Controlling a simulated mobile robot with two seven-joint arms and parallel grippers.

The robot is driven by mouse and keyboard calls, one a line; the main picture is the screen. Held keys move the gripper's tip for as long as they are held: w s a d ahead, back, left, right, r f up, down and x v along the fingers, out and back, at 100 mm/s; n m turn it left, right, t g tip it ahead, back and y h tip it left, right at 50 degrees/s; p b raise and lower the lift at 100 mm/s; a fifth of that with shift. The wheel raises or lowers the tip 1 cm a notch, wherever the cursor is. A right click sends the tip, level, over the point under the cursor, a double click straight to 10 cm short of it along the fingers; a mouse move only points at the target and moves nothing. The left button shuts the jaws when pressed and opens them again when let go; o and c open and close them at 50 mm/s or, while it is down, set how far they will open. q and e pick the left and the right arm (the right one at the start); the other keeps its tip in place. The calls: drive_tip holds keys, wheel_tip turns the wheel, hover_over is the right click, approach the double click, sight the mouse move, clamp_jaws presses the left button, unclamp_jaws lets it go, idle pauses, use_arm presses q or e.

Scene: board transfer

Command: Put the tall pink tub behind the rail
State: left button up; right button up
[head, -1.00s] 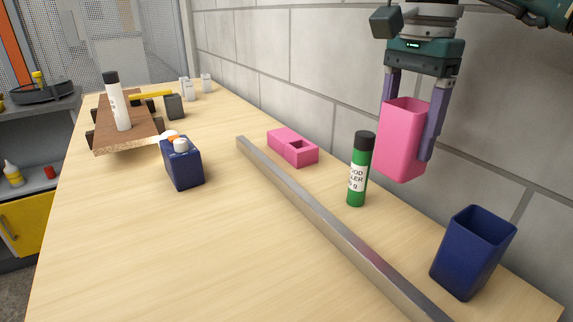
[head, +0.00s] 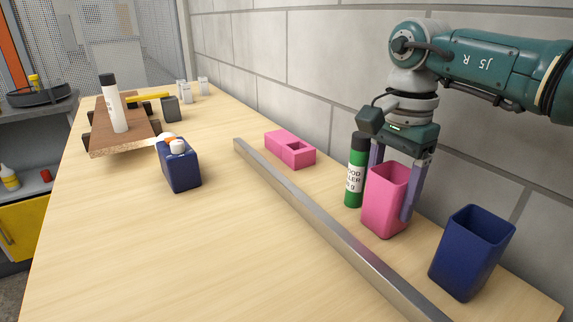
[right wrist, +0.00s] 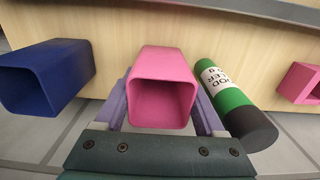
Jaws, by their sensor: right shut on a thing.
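The tall pink tub (head: 384,205) is upright between the fingers of my right gripper (head: 392,190), which is shut on it. It is on the wall side of the metal rail (head: 330,228), at or just above the table; I cannot tell if it touches. In the right wrist view the pink tub (right wrist: 163,88) is open and empty between the two purple fingers. The rail (right wrist: 270,10) runs along the top there. My left gripper is not in view.
A green bottle (head: 355,172) stands close left of the tub, and a tall blue tub (head: 471,255) stands to its right. A blue box (head: 180,168) with bottles is across the rail. The grey wall is close behind.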

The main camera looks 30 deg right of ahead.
drive_tip(key=o, duration=1.1)
drive_tip(key=shift+f, duration=0.1)
drive_tip(key=shift+c, duration=0.2)
drive_tip(key=shift+r+p, duration=0.3)
drive_tip(key=shift+r, duration=0.05)
wheel_tip(320, 180, up, 12)
drive_tip(key=shift+f, duration=0.15)
